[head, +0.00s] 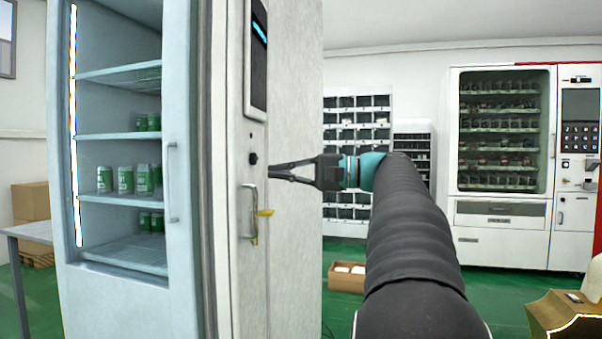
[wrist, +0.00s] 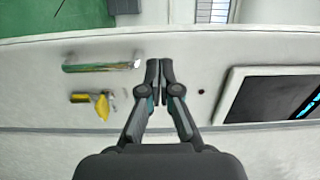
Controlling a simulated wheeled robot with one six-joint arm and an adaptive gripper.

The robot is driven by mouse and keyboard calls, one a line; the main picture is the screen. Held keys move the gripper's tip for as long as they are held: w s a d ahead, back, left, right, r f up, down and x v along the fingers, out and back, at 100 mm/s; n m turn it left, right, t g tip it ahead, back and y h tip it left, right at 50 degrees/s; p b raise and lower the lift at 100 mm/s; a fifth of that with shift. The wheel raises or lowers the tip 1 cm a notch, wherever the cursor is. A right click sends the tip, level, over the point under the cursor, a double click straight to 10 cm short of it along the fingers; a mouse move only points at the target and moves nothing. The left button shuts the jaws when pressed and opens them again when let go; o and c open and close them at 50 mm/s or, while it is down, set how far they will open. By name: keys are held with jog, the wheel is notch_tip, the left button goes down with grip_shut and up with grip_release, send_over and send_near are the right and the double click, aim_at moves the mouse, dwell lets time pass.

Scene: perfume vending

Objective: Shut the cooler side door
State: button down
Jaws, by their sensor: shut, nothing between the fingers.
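The cooler (head: 125,252) stands at the left with a glass front and green cans on its shelves. Beside the glass front is a narrow white side door (head: 253,290), with a dark screen (head: 258,60), a metal handle (head: 250,213) and a yellow key-like piece (head: 266,212). I cannot tell how far the door stands from its frame. My gripper (head: 270,171) is shut and empty, in front of the door, above the handle. In the wrist view, my gripper (wrist: 160,65) is between the handle (wrist: 100,65) and the screen (wrist: 275,95). Contact with the door is unclear.
A white vending machine (head: 505,212) stands at the back right, and a rack of small compartments (head: 358,110) stands behind my arm. A cardboard box (head: 346,283) is on the green floor. A grey table (head: 28,231) is at the far left. A brown-gold box (head: 562,315) is at lower right.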

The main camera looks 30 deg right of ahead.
aim_at(236, 171)
jog(key=x, duration=0.6)
jog(key=shift+w+a, duration=0.25)
